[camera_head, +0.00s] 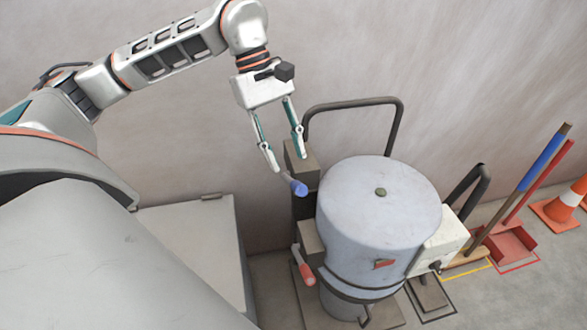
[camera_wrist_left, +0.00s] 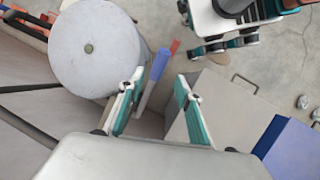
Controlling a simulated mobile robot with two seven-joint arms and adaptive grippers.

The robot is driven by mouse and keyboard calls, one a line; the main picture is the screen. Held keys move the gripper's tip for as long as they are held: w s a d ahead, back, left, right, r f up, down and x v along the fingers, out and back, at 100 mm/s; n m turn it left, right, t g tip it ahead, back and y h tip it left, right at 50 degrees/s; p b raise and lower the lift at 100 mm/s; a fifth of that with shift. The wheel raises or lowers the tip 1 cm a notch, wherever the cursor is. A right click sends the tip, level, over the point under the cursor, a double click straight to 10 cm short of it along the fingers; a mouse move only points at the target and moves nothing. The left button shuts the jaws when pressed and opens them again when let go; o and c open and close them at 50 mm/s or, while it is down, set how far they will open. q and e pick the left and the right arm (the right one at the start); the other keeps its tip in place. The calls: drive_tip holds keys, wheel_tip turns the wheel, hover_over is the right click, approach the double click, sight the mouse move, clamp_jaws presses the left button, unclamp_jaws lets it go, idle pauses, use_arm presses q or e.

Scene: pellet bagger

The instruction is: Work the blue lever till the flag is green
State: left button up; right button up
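The pellet bagger has a grey drum (camera_head: 380,210), which also shows in the left wrist view (camera_wrist_left: 92,45). The blue lever (camera_head: 298,187) sticks out at the drum's upper left; it also shows in the left wrist view (camera_wrist_left: 158,66). A small flag (camera_head: 383,264) on the drum's front is red. My left gripper (camera_head: 289,163) is open and empty just above the blue lever. In the left wrist view the lever appears between its fingers (camera_wrist_left: 160,78), with no clear contact. White and teal parts of mine, likely the right gripper, show top right there; their opening is unclear.
A red lever (camera_head: 305,268) sits lower on the same side. A dark bent rail (camera_head: 398,125) rises behind the drum. A grey box (camera_head: 195,240) stands to the left. A broom (camera_head: 545,160), red dustpan (camera_head: 510,240) and traffic cone (camera_head: 565,205) are at the right.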

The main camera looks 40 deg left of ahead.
sight(298, 183)
use_arm(q)
drive_tip(key=shift+m, duration=0.9)
drive_tip(key=x, duration=0.8)
drive_tip(key=shift+s+d+f, duration=0.1)
drive_tip(key=shift+s+d, duration=0.1)
drive_tip(key=shift+d, duration=0.25)
clamp_jaws()
